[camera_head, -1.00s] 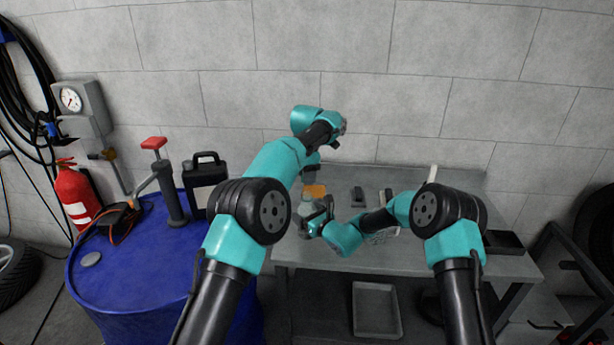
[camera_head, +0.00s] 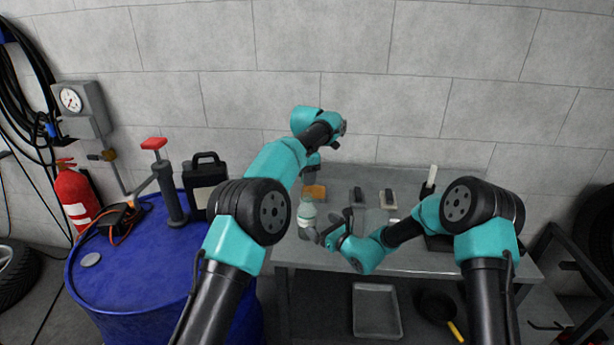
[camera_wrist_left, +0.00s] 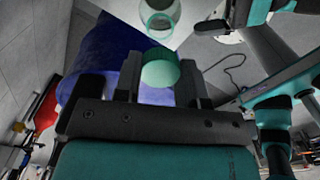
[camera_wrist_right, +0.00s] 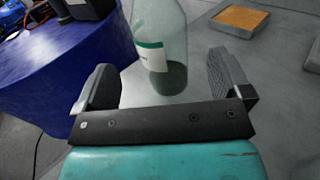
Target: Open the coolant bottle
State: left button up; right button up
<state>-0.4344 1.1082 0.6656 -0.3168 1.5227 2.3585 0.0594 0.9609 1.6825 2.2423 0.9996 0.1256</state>
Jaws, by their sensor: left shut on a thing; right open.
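The coolant bottle (camera_head: 307,213), clear with a white and green label, stands upright on the grey table's left part. It also shows in the left wrist view (camera_wrist_left: 160,12), where its neck (camera_wrist_left: 160,27) appears open. My left gripper (camera_wrist_left: 160,82) is shut on a green cap (camera_wrist_left: 160,68), apart from the bottle. In the head view the cap is hidden behind my left arm. My right gripper (camera_head: 332,226) is open beside the bottle. In the right wrist view the bottle (camera_wrist_right: 161,45) stands just beyond the open fingers (camera_wrist_right: 165,85), not gripped.
An orange sponge-like block (camera_head: 315,191) lies behind the bottle. Dark blocks (camera_head: 358,195) lie further right on the table (camera_head: 410,262). A blue drum (camera_head: 125,270) with a black jug (camera_head: 205,178) and hand pump stands at left.

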jog(key=shift+v, duration=2)
